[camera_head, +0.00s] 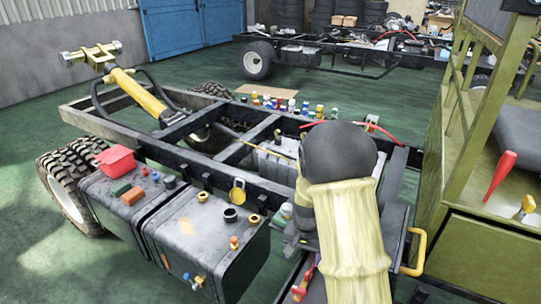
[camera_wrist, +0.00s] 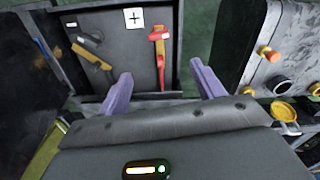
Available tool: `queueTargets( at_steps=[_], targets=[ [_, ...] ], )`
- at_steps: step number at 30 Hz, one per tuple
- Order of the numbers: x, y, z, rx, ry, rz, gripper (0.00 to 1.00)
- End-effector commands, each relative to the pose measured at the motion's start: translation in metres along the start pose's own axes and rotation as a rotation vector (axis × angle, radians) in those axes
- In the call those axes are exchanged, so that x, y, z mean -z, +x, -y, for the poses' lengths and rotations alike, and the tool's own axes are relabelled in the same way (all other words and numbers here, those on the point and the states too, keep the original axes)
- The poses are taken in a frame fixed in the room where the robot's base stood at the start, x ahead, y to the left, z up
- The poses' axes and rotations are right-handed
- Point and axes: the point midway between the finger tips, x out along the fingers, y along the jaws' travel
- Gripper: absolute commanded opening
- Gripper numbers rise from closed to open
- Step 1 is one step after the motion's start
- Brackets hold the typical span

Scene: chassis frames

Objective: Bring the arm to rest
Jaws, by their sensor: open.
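My gripper (camera_wrist: 160,84) shows in the wrist view as two purple fingers spread wide apart, with nothing between them. Beyond the fingers is a dark panel or tray (camera_wrist: 125,75) holding a red hammer-like tool (camera_wrist: 160,60) and a tool with a yellowish handle (camera_wrist: 92,52). In the head view my arm, with its dark rounded joint and pale sleeve, reaches over the chassis frame (camera_head: 245,152). The arm hides most of the gripper there.
Two dark tanks (camera_head: 195,235) with caps and a red bin (camera_head: 116,158) stand left of my arm. Several small bottles and cans (camera_head: 285,103) line the frame's far side. A green-yellow cab structure (camera_head: 455,150) stands close on the right.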

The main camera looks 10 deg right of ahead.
Motion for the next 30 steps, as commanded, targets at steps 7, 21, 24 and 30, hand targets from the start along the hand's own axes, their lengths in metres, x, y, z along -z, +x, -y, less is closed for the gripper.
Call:
queueTargets(
  at_steps=[7,21,24,30],
  targets=[
    [-0.019,-0.051,-0.010,0.025,-0.067,-0.032,0.67],
    [-0.114,-0.193,-0.057,0.057,-0.399,-0.198,0.67],
    [-0.127,-0.201,-0.061,0.053,-0.438,-0.216,0.67],
    [-0.130,-0.200,-0.063,0.051,-0.454,-0.222,0.67]
  ],
)
